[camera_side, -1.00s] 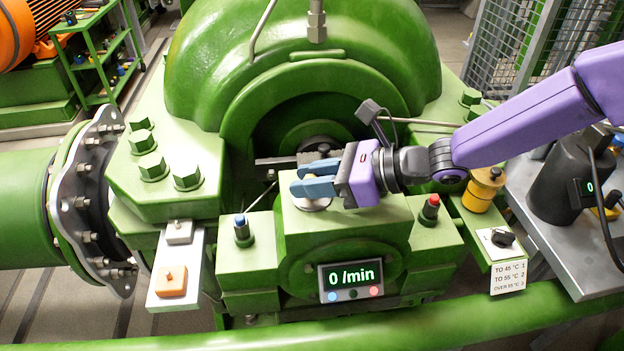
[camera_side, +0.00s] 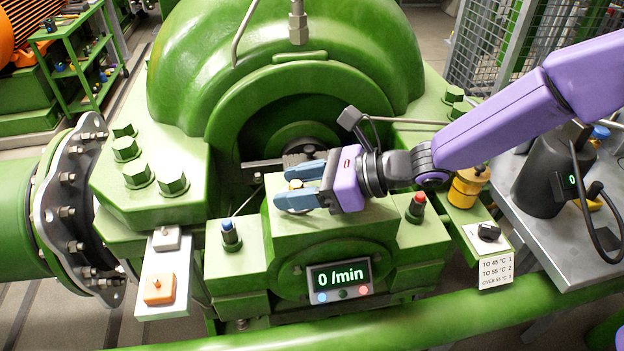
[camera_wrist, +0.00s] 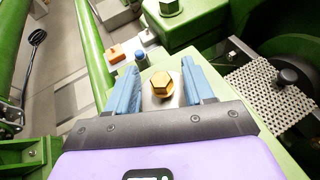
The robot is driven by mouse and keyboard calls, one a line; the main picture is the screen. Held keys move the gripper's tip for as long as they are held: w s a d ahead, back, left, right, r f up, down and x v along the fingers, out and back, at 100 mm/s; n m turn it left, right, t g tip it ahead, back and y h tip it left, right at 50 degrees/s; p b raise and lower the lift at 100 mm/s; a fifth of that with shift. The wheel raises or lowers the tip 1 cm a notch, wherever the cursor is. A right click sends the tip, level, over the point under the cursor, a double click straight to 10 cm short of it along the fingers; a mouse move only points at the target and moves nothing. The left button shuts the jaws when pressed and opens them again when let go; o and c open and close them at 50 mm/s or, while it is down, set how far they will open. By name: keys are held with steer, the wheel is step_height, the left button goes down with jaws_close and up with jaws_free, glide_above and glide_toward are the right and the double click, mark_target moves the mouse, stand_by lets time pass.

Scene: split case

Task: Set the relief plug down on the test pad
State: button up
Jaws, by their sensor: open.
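A brass hex-headed plug, which I take for the relief plug (camera_wrist: 160,83), stands upright between my fingers in the wrist view. It shows small between them in the side view (camera_side: 296,184). It is over a pale metal plate (camera_wrist: 150,102) on the green housing top; whether this plate is the test pad I cannot tell, and the plug's foot is hidden. My gripper (camera_wrist: 158,85) is open, with a blue finger on each side of the plug and visible gaps to it. In the side view my gripper (camera_side: 298,185) is low over the housing block.
A blue-topped knob (camera_side: 230,234) and a red-topped knob (camera_side: 416,208) flank the block. The display (camera_side: 340,281) reads 0 /min. An orange button (camera_side: 159,289) is at the left.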

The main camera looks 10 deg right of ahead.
steer(key=shift+w+d+r, duration=0.15)
steer(key=shift+d+r, duration=0.05)
steer(key=shift+d, duration=0.15)
steer(key=v, duration=1.1)
steer(key=shift+s+d+r, duration=0.15)
steer(key=shift+s+r, duration=0.05)
steer(key=shift+s, duration=0.1)
steer(key=shift+s, duration=0.2)
steer(key=s+d+f+n+g+h, duration=0.1)
steer(key=s+d+n+g+h, duration=0.1)
steer(key=s+d+n+g, duration=0.45)
steer(key=s+d+f+n+g+h, duration=0.1)
steer(key=s+d+n+g+h, duration=0.15)
steer(key=s+n, duration=0.75)
steer(key=s+d+f+n+t+h, duration=0.1)
steer(key=s+d+n+t+h, duration=0.1)
steer(key=d+n, duration=0.7)
steer(key=s+d+f+n+t+h, duration=0.2)
steer(key=d+n+h, duration=0.3)
steer(key=d+n, duration=0.4)
steer(key=s+d, duration=0.1)
steer(key=d, duration=0.4)
steer(key=shift+d+n, duration=0.2)
steer(key=shift+n, duration=0.15)
